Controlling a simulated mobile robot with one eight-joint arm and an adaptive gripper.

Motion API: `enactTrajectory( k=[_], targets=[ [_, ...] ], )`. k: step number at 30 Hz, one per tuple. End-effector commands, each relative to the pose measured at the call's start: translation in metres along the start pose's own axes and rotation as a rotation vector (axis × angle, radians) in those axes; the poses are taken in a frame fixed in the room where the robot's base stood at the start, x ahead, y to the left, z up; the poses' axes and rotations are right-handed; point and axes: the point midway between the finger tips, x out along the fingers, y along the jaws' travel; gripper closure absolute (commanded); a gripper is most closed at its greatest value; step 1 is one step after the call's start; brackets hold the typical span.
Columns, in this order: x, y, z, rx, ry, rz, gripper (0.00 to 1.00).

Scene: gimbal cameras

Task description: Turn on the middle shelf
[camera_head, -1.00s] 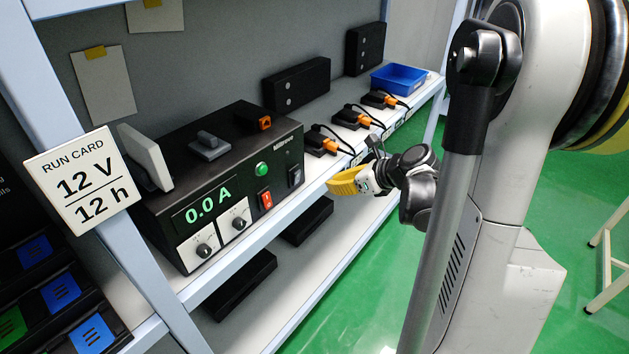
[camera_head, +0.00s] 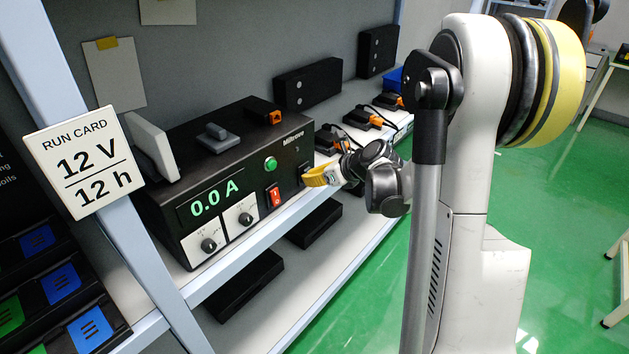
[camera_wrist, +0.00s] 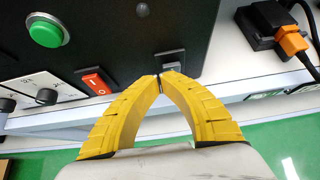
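The black power supply (camera_head: 240,150) stands on the middle shelf (camera_head: 222,268). Its display (camera_head: 212,199) glows green and reads 0.0 A. Its front carries two knobs, a green round button (camera_head: 271,163), a red rocker switch (camera_head: 274,196) and a black rocker switch. In the wrist view the green button (camera_wrist: 47,30), the red rocker (camera_wrist: 97,80) and the black switch (camera_wrist: 172,62) show. My gripper (camera_head: 306,180) has yellow fingers. Its tips (camera_wrist: 160,78) meet, empty, just in front of the black switch and partly cover it. I cannot tell whether they touch it.
Black adapters with orange plugs (camera_head: 362,118) and a blue bin (camera_head: 394,79) sit farther along the shelf. A run card (camera_head: 82,162) reading 12 V / 12 h hangs on the left post. Black boxes (camera_head: 243,285) lie on the lower shelf. Green floor lies open at right.

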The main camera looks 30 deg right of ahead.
Motion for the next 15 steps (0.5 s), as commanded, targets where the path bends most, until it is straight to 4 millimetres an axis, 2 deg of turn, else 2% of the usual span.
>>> enactTrajectory(
  k=[7,12,15],
  targets=[
    [0.0,0.0,0.003,-0.001,0.013,0.002,1.0],
    [0.004,0.001,0.016,-0.003,0.138,0.005,1.0],
    [0.005,0.001,0.018,-0.003,0.212,0.004,1.0]
  ],
)
